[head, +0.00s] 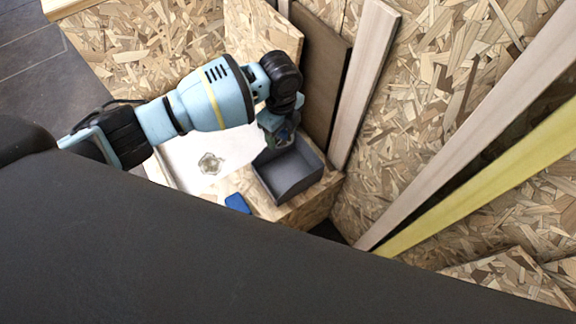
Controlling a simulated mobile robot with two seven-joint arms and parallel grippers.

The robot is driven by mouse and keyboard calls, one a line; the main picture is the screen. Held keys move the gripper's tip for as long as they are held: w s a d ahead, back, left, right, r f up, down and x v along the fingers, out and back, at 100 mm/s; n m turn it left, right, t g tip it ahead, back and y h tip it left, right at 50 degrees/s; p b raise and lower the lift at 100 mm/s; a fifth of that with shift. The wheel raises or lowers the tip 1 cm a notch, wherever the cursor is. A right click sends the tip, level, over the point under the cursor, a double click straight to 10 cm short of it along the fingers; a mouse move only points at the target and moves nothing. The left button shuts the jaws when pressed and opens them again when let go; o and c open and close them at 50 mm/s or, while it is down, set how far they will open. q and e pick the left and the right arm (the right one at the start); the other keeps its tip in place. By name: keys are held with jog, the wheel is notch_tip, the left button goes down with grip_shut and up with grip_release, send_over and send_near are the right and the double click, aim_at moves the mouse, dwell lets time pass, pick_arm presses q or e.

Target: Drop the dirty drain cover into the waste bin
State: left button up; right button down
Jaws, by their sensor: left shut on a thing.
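My left gripper (281,140) hangs, pointing down, over the far left part of the waste bin (291,184), an open dark grey box. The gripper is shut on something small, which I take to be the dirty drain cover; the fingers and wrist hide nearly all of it. The visible part of the bin's floor is bare. My right gripper is not in view.
The bin stands on a chipboard ledge (262,207). A blue block (237,203) lies left of it. A white surface with a round metallic, flower-shaped fitting (210,163) lies further left. Boards lean on the chipboard wall (420,110) behind and right.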

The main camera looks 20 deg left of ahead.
aim_at(283, 140)
pick_arm(q)
jog(key=shift+w+d+r+m+p, duration=0.15)
jog(key=shift+r+m+p, duration=0.55)
jog(key=shift+m, duration=0.4)
jog(key=shift+f+m+p, duration=0.25)
jog(key=shift+m+p, duration=0.1)
jog(key=shift+m, duration=0.15)
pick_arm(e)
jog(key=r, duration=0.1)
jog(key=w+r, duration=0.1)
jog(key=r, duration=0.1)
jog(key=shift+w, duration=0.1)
pick_arm(q)
jog(key=shift+f, duration=0.1)
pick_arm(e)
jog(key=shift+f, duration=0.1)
